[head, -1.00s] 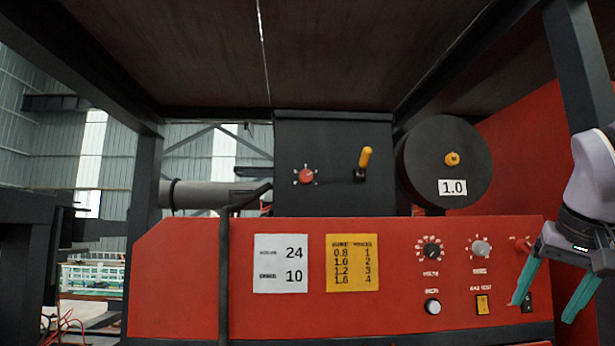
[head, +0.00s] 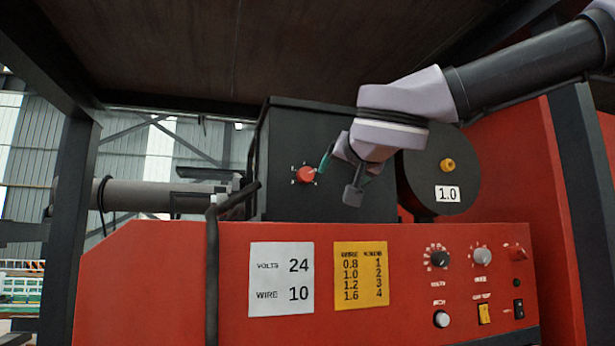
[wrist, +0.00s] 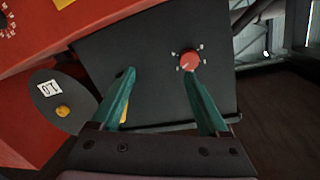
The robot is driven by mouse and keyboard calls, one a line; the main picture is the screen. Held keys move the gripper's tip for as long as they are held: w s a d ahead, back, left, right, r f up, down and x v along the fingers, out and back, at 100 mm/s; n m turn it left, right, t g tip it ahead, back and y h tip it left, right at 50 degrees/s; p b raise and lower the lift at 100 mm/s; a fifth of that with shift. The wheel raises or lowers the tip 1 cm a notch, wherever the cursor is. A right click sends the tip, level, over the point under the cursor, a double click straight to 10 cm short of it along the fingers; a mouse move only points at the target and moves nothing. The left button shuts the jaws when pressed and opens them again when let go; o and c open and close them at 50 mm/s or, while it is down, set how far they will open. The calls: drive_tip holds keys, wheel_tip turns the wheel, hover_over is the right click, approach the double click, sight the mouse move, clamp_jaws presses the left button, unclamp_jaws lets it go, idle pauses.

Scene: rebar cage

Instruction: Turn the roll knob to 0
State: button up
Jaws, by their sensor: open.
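The roll knob appears to be the small red knob (head: 305,174) with white marks around it, on the front of the black box (head: 285,135). It also shows in the wrist view (wrist: 189,60), where its exact pointer setting is too small to read. My gripper (head: 325,162) is just right of the knob in the head view, mostly hidden by my own wrist. In the wrist view my gripper (wrist: 159,73) has its teal fingers apart with nothing between them. The right fingertip overlaps the knob's lower edge; I cannot tell whether they touch.
A black spool marked 1.0 (head: 420,190) stands right of the box. The yellow lever (wrist: 124,115) is partly behind my left finger in the wrist view and hidden in the head view. The red panel (head: 210,260) below carries labels, knobs and switches.

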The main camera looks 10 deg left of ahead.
sight(307, 174)
drive_tip(key=s+a+r+y, duration=0.2)
drive_tip(key=a, duration=0.2)
drive_tip(key=x, duration=1)
drive_tip(key=shift+w+r, duration=0.15)
drive_tip(key=shift+w, duration=0.15)
drive_tip(key=shift+d, duration=0.1)
clamp_jaws()
